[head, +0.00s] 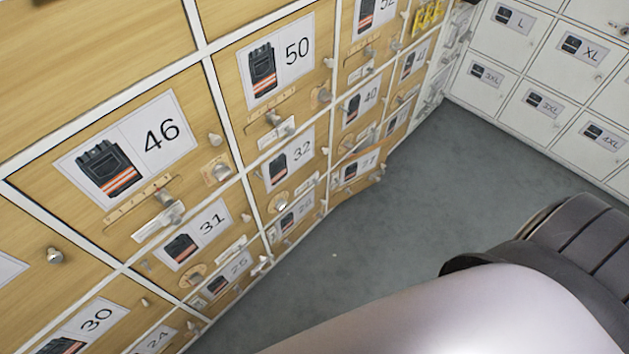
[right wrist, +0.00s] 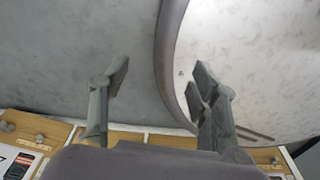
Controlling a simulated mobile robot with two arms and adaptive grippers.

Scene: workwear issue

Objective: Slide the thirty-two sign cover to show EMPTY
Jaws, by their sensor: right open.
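The wooden locker door marked 32 (head: 290,162) is in the middle of the head view, below the door marked 50. It carries a label with a dark vest with orange stripes. Below the label is a small pale sign with its cover (head: 304,186), and a round knob (head: 281,204) sits at the lower left. The sign is too small for me to read its word or tell how the cover stands. My right gripper (right wrist: 160,82) shows in the right wrist view, open and empty, with its fingers wide apart, away from the doors. My left gripper is not in view.
Doors 50 (head: 294,52), 46 (head: 160,135) and 31 (head: 212,226) surround it, with knobs and small slides sticking out. White lockers (head: 582,45) stand at the back right. The grey floor (head: 400,195) between is clear. My own pale arm part fills the lower right.

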